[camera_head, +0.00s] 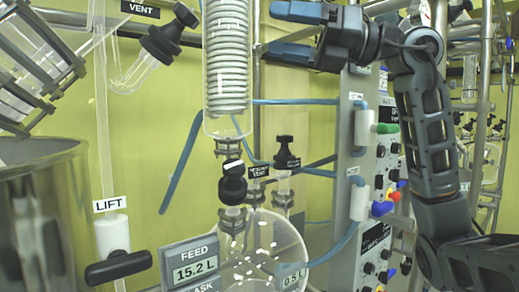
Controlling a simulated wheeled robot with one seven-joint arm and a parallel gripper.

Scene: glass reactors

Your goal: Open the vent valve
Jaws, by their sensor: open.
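The vent valve (162,38) is a black knob on a clear glass tube at the upper left, under a black "VENT" label (140,9). The knob is tilted, with its narrow end pointing up and right. My gripper (272,33) is at the top centre, right of the coil condenser. Its two blue-grey fingers point left and are apart, with nothing between them. In the picture it is clearly to the right of the vent knob, with the condenser between them.
A glass coil condenser (227,60) hangs at top centre. Below it are another black valve knob (232,182) and a glass vessel (262,245). A "LIFT" handle (118,267) and a metal pot (45,215) are at left. A control panel (375,190) stands at right.

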